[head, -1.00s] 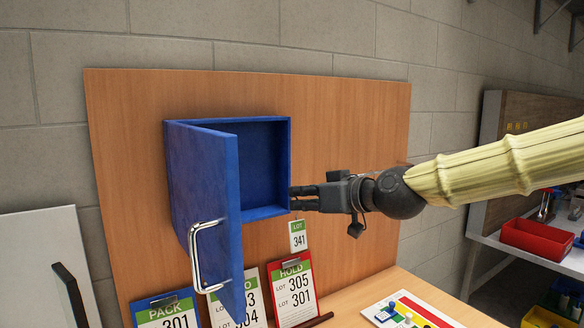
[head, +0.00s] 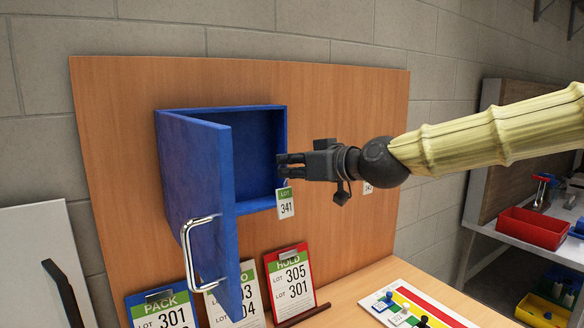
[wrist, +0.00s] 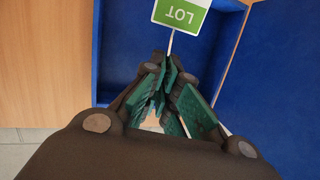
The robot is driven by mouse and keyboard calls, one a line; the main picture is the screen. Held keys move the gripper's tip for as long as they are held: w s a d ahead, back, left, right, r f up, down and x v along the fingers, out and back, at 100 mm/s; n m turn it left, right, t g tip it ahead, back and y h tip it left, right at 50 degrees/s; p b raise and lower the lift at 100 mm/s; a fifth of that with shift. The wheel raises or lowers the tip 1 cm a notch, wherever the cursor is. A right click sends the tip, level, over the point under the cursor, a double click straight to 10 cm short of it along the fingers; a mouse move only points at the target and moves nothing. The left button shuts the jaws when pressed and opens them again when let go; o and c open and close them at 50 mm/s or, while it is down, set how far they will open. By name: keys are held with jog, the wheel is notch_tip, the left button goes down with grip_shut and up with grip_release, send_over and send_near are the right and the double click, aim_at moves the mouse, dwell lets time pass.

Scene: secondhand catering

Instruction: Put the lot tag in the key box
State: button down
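The key box (head: 287,125) is a blue box on a wooden backboard. Its blue door (head: 200,190), with a metal handle, stands open toward the left, and the interior looks empty where visible. My gripper (head: 281,166) is at the box's right front edge, fingers pointing left into the opening. It is shut on the string of the white and green lot tag 341 (head: 285,202), which hangs below the fingertips, overlapping the box's lower right corner. In the wrist view the tag (wrist: 182,14) hangs beyond the closed fingers (wrist: 165,85), with the blue box around it.
A second tag (head: 367,187) shows partly behind my gripper on the backboard. PACK (head: 163,310) and HOLD (head: 290,285) clipboards, and one between them, stand below the box. A board with coloured pieces (head: 420,310) lies on the table. A red bin (head: 533,228) is on the right shelf.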

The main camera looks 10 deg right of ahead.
jog(key=shift+w+a+f+p, duration=0.1)
jog(key=shift+w+a+p, duration=0.7)
jog(key=shift+w, duration=1.8)
jog(key=shift+w+a+f+p, duration=0.1)
jog(key=shift+w+a+p, duration=0.15)
jog(key=shift+w+a, duration=1.75)
jog(key=shift+w+a+f+p, duration=0.1)
jog(key=shift+w+a+p, duration=0.4)
jog(key=shift+w, duration=2.7)
jog(key=shift+w+f+b, duration=0.1)
jog(key=shift+f+b, duration=0.75)
jog(key=shift+f, duration=0.15)
jog(key=c, duration=1.6)
grip_release()
jog(key=shift+o, duration=0.2)
